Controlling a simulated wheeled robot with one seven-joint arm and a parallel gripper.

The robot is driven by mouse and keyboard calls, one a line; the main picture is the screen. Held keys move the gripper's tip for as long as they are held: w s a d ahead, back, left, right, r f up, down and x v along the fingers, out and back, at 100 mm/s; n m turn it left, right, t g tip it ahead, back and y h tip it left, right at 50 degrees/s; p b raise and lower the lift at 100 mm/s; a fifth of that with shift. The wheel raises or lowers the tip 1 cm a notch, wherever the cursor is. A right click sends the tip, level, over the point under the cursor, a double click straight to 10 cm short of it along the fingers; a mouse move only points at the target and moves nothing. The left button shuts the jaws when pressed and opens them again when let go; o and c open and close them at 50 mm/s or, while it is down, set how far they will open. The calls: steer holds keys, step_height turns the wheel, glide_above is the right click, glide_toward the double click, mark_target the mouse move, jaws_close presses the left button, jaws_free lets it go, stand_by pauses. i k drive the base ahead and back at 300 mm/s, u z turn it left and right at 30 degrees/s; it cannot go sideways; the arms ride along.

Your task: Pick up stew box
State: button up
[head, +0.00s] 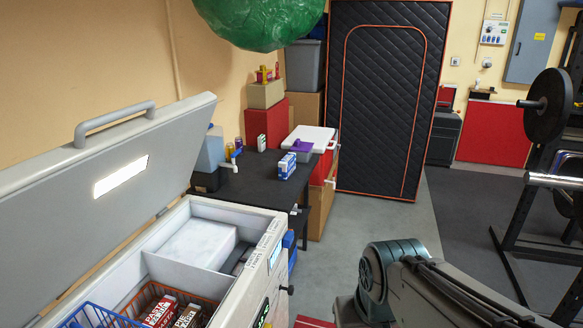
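No box that I can read as stew shows in the head view. An open chest freezer (262,226) stands at the lower left. In its orange wire basket (140,297) are a red box (160,311) whose lettering seems to start with "PASTA" and a dark brown box (187,317) whose lettering seems to start with "PIE". Both are cut off by the bottom edge, so the rest of the basket is hidden. My arm shows at the lower right, but my gripper is out of view.
The freezer's raised lid (110,185) leans at the left. A blue basket (88,318) is beside the orange one. A black table (256,180) behind bears a blue-and-white carton (287,166). A squat rack (517,218) stands right.

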mark_target(287, 165)
steer(key=z, duration=0.65)
steer(key=i, duration=2.8)
steer(key=u, duration=1.2)
steer(key=i, duration=0.75)
steer(key=u, duration=0.6)
